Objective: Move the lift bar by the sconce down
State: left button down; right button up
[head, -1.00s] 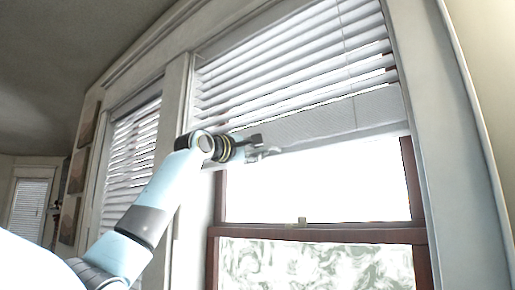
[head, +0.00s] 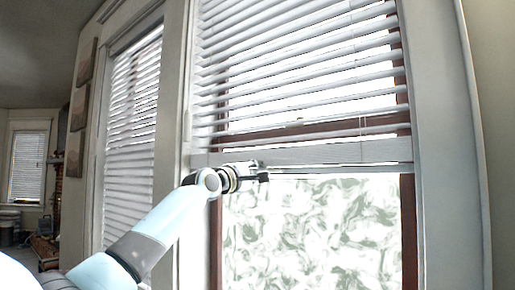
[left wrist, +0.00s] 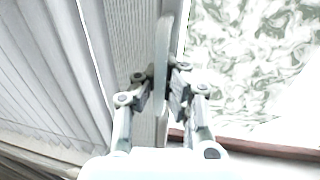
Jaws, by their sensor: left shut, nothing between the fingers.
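The lift bar (head: 330,153) is the pale bottom rail of the blind on the large window. It lies across the window just below the middle sash rail, with slats spread out above it. My left gripper (head: 264,172) is at the bar's lower edge, left of its middle. In the left wrist view, the bar (left wrist: 163,50) runs upright in the picture, and the fingers (left wrist: 162,88) are shut close at its edge. Whether they touch it is unclear. No sconce can be made out. My right gripper is out of view.
A second blind (head: 131,130) covers the narrower window to the left, beyond a pale post. The window trim (head: 445,150) stands to the right. Patterned glass (head: 315,230) fills the window below the bar. Picture frames hang on the far left wall.

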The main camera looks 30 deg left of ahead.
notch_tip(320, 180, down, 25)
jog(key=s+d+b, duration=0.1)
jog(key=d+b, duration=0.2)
jog(key=b, duration=2.3)
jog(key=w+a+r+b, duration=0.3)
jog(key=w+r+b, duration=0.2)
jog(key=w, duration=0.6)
pick_arm(q)
notch_tip(320, 180, down, 57)
jog(key=b, duration=0.8)
jog(key=shift+r+b, duration=0.1)
jog(key=shift+b, duration=0.25)
jog(key=shift+f, duration=0.2)
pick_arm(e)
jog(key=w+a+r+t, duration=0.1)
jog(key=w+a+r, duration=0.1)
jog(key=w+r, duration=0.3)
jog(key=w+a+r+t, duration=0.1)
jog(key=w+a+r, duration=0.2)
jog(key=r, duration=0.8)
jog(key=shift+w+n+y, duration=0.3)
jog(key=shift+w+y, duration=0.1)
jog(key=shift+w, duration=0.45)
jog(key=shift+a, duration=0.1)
